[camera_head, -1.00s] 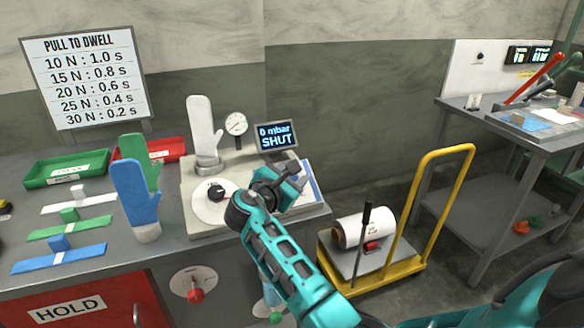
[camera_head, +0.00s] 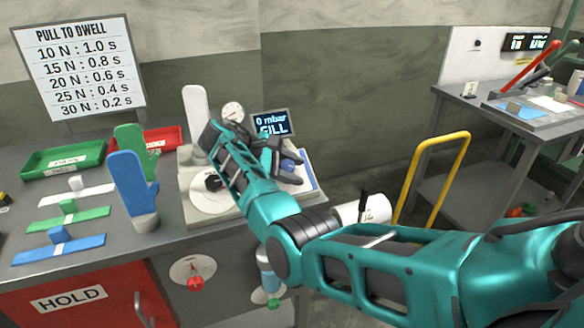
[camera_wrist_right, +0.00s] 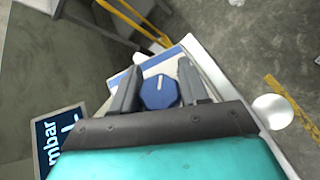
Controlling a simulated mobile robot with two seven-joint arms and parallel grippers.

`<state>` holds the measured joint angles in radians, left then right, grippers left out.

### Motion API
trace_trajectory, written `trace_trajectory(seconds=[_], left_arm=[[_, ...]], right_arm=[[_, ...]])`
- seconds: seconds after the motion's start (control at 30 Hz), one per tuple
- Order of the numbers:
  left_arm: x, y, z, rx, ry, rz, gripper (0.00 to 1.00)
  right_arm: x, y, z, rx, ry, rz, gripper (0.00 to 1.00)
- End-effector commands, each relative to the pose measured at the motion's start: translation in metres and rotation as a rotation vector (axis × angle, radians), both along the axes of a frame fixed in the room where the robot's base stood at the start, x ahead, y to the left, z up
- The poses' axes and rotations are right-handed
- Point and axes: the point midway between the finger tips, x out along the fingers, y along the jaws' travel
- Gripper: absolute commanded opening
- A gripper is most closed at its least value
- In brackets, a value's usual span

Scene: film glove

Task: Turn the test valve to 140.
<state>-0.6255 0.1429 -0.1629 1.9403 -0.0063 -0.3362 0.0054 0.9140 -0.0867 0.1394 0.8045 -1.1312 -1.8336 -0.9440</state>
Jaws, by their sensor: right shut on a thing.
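A blue faceted knob (camera_wrist_right: 158,92) with a white pointer line sits between the two fingers of my right gripper (camera_wrist_right: 156,84) in the wrist view. The right gripper (camera_head: 287,168) is shut on this knob, at the right end of the pale test fixture (camera_head: 235,205). Part of the blue knob (camera_head: 288,163) shows between the dark fingers in the head view. The small display (camera_head: 270,122) behind it reads 0 mbar and FILL. I cannot read a scale around the knob. My left gripper is not in view.
Blue (camera_head: 133,185) and green glove forms stand further left. A yellow-handled cart (camera_head: 412,180) is right of the bench.

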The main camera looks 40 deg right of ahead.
Motion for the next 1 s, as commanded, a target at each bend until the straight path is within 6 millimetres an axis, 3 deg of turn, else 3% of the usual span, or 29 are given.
trace_trajectory(seconds=[0.4, 1.0], left_arm=[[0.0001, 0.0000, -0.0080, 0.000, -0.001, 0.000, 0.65], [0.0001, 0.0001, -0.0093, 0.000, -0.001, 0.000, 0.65]], right_arm=[[-0.0026, 0.0020, -0.0034, 0.121, -0.026, -0.213, 0.14], [-0.0037, 0.0024, -0.0041, 0.149, -0.032, -0.263, 0.14]])
